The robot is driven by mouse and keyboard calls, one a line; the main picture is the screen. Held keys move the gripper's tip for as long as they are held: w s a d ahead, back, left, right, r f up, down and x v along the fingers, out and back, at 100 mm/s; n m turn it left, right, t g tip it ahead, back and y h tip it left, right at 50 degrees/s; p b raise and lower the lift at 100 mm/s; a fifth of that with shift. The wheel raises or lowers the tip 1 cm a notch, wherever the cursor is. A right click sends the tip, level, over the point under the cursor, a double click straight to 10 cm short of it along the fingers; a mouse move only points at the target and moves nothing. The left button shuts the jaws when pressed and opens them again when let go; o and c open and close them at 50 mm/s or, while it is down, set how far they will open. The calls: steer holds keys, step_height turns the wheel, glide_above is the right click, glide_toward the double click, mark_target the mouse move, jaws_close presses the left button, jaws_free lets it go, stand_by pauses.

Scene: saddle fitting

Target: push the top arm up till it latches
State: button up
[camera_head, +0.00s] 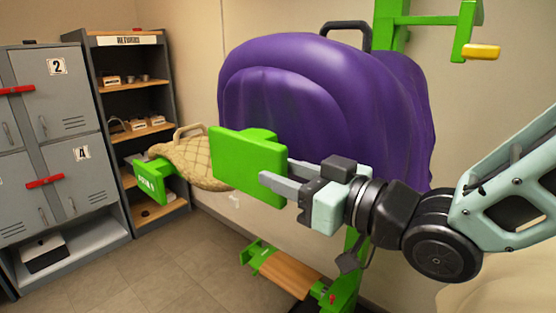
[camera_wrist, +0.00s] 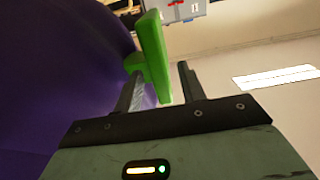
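A green plate (camera_head: 250,165), the end of a rack arm, stands in front of a large purple cover (camera_head: 320,95). The cover hides most of the arm behind the plate. My gripper (camera_head: 275,180) is at the plate's lower right edge. In the wrist view the gripper (camera_wrist: 160,85) has its fingers apart, with the green plate (camera_wrist: 155,50) beyond and partly between them, nearer the left finger. I cannot tell whether a finger touches it. A green bracket (camera_head: 465,30) with a yellow grip (camera_head: 481,52) is at the top right, on the rack's green post (camera_head: 391,25).
A beige quilted pad (camera_head: 195,158) rests on another arm with a green end plate (camera_head: 149,183), left of my gripper. A low green arm with a wooden roll (camera_head: 288,275) is below. Grey lockers (camera_head: 50,100) and a shelf unit (camera_head: 98,75) stand left. The floor between is clear.

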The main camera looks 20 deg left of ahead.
steer(key=shift+x, duration=1)
